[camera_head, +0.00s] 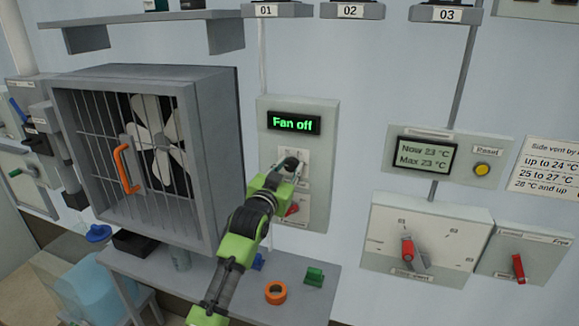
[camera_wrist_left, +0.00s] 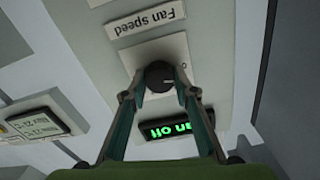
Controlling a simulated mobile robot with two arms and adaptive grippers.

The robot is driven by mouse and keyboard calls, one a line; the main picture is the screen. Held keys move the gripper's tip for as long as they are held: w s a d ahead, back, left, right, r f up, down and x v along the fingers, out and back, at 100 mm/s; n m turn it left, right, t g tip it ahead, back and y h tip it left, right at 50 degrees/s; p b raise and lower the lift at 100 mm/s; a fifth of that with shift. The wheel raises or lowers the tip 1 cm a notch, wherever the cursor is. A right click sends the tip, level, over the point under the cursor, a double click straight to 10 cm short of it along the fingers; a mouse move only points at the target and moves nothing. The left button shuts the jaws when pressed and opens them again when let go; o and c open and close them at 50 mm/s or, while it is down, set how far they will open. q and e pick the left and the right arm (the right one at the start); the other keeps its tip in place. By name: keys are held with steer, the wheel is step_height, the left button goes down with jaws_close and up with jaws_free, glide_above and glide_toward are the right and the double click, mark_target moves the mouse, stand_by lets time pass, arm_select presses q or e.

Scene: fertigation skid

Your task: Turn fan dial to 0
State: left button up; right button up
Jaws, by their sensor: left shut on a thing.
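The fan panel (camera_head: 319,215) is a pale box on the wall beside the caged fan. Its display (camera_head: 294,123) reads "Fan off" in green. My left gripper (camera_head: 289,168) is at the panel, just below the display, and hides most of the dial there. In the left wrist view, the dark round fan dial (camera_wrist_left: 160,75) sits on a pale plate by the "Fan speed" label (camera_wrist_left: 147,17). The two fingers of my left gripper (camera_wrist_left: 160,86) are shut on the dial, one on each side. My right gripper is not in view.
The caged fan (camera_head: 205,92) with an orange handle (camera_head: 125,168) stands left of my arm. A red switch (camera_head: 292,209) is just below my gripper. An orange ring (camera_head: 276,292) and a green piece (camera_head: 314,276) lie on the shelf below. Other control panels are to the right.

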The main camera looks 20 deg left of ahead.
arm_select(q)
steer(key=shift+f+n, duration=0.1)
steer(key=shift+n, duration=1)
steer(key=o, duration=1.1)
steer(key=s, duration=1.2)
steer(key=shift+a, duration=0.2)
